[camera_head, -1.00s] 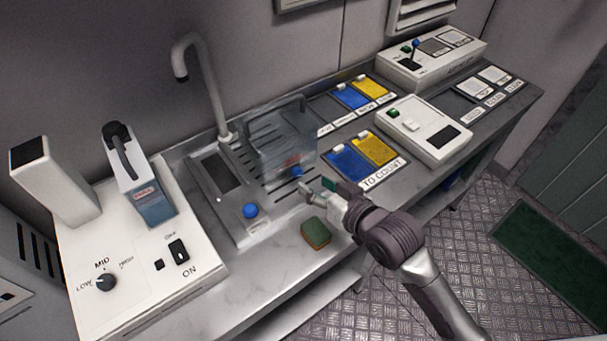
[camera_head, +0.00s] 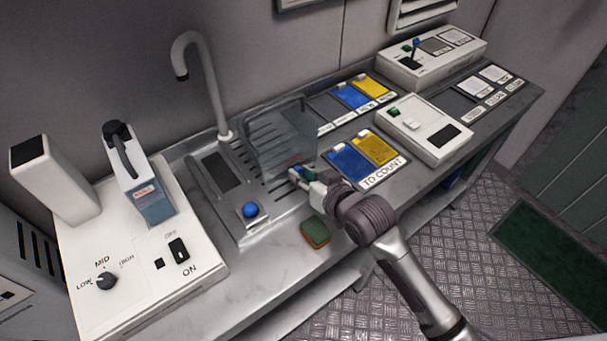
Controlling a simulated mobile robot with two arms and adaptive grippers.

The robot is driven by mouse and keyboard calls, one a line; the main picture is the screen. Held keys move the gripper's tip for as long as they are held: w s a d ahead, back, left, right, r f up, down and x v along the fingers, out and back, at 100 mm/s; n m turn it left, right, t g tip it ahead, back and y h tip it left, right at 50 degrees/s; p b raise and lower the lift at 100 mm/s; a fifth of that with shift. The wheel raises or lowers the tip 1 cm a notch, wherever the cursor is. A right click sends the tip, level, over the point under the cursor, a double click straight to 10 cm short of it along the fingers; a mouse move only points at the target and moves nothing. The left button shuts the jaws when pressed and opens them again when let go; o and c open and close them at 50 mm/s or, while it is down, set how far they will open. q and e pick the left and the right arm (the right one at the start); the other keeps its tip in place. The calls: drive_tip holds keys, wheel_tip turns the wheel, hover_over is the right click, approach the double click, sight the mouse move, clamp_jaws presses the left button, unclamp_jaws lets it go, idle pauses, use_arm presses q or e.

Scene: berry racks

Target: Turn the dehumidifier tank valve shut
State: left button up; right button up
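The clear tank (camera_head: 281,137) stands on the slotted drain area of the metal counter. Its small blue valve (camera_head: 299,170) is at the lower front and is mostly hidden by my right gripper. My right gripper (camera_head: 298,175) is at the valve, with its fingertips around or against it; I cannot tell whether they are closed on it. A dehumidifier-like white machine (camera_head: 130,262) at the left has a LOW/MID/HIGH knob (camera_head: 106,282) and an OFF/ON switch (camera_head: 179,250). My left gripper is not in view.
A green and brown sponge (camera_head: 315,232) lies just in front of my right gripper. A blue knob (camera_head: 250,210) and a grey tap (camera_head: 205,85) are left of the tank. Blue and yellow trays (camera_head: 348,161) and a white device (camera_head: 424,130) stand to the right.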

clamp_jaws()
drive_tip(key=shift+s+r+n+p, duration=0.15)
drive_tip(key=shift+n+p, duration=0.15)
drive_tip(key=shift+p, duration=0.45)
drive_tip(key=shift+a+n+t+h+p, duration=0.1)
drive_tip(key=shift+n+t+h+p, duration=0.4)
drive_tip(key=shift+n+p, duration=0.4)
drive_tip(key=shift+f+n+t+h+p, duration=0.2)
drive_tip(key=shift+n+t+h+p, duration=0.2)
drive_tip(key=shift+n+h+p, duration=0.15)
drive_tip(key=shift+a+f+n+t+h, duration=0.1)
drive_tip(key=shift+n+t+h, duration=0.2)
drive_tip(key=shift+n, duration=0.65)
